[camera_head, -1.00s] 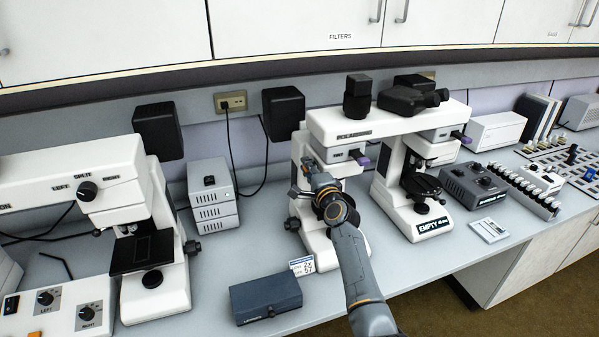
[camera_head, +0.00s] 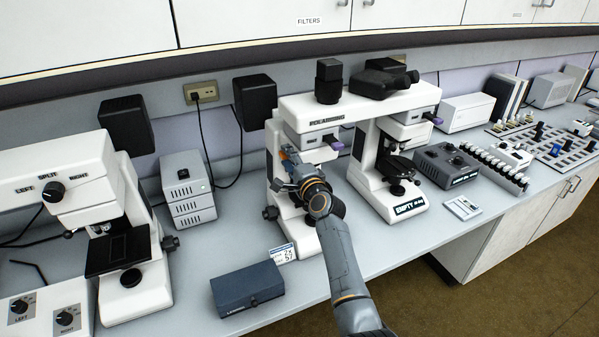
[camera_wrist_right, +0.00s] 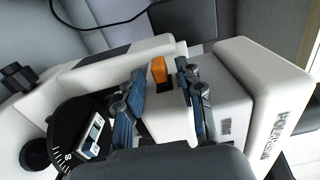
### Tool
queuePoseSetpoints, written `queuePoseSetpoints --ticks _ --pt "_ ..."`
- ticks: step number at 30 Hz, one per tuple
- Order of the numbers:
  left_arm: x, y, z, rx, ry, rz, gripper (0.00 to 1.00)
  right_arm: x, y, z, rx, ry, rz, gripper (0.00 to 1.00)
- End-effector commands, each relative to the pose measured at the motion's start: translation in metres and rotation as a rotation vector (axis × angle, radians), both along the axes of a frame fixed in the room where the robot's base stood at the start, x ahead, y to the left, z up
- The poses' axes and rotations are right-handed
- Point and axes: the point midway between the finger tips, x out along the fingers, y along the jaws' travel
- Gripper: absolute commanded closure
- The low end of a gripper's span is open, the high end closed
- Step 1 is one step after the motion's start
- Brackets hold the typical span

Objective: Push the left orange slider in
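The left orange slider (camera_wrist_right: 159,69) stands out of the side of the left head of the polarising microscope (camera_head: 318,104). In the head view, a small orange patch (camera_head: 284,155) shows beside my right gripper (camera_head: 290,168). In the right wrist view my right gripper (camera_wrist_right: 161,78) is open, with one finger on each side of the slider. Gaps show between the fingers and the slider, and whether anything touches is unclear. A purple-tipped slider (camera_head: 334,142) shows on the same head's other side. My left gripper is out of view.
A dark blue box (camera_head: 247,288) and a small label card (camera_head: 282,254) lie in front of the microscope. A round black stage (camera_wrist_right: 75,135) sits below the head. Another white microscope (camera_head: 115,230) stands left.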

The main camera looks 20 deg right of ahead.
Motion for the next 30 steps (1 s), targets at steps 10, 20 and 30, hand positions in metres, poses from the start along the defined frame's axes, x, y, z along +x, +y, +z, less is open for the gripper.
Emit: queuePoseSetpoints --ticks 10,20,30 --pt "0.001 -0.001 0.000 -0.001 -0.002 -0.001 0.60 -0.069 -0.003 -0.001 0.000 0.001 -0.002 0.62" --pt "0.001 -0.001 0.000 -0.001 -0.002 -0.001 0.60 -0.096 -0.005 0.000 0.000 -0.001 -0.002 0.62" --pt "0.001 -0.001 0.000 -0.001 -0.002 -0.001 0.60 -0.096 -0.005 0.000 0.000 0.000 -0.001 0.62"
